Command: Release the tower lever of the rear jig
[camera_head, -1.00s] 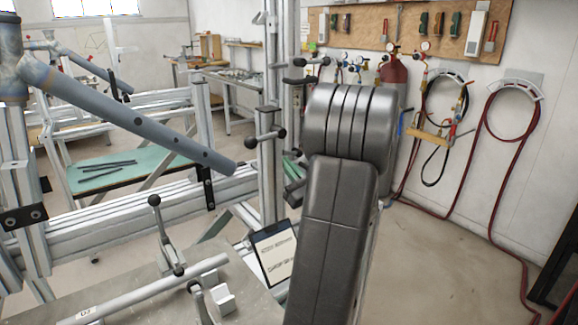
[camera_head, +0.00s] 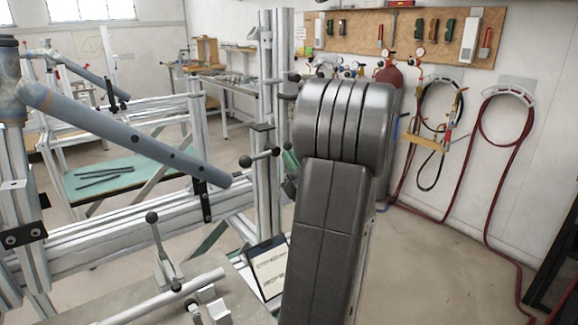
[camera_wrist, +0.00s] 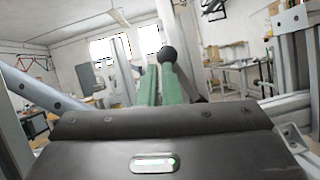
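A tower (camera_head: 267,195) of upright aluminium profile stands left of my arm in the head view. A dark lever with a ball knob (camera_head: 245,161) sits on it, with a second knob (camera_head: 276,151) at its right. My gripper (camera_wrist: 160,88) shows two green fingers close together in the wrist view. A green part (camera_head: 290,161) of it shows beside the tower in the head view; my arm hides the rest. In the wrist view a black ball knob (camera_wrist: 167,54) with a dark arm appears at the fingertips. I cannot tell whether the fingers touch it or grip it.
A grey-blue frame tube (camera_head: 130,138) slants down towards the tower. A clipboard (camera_head: 268,268) is close to my arm. Open floor (camera_head: 440,270) lies to the right.

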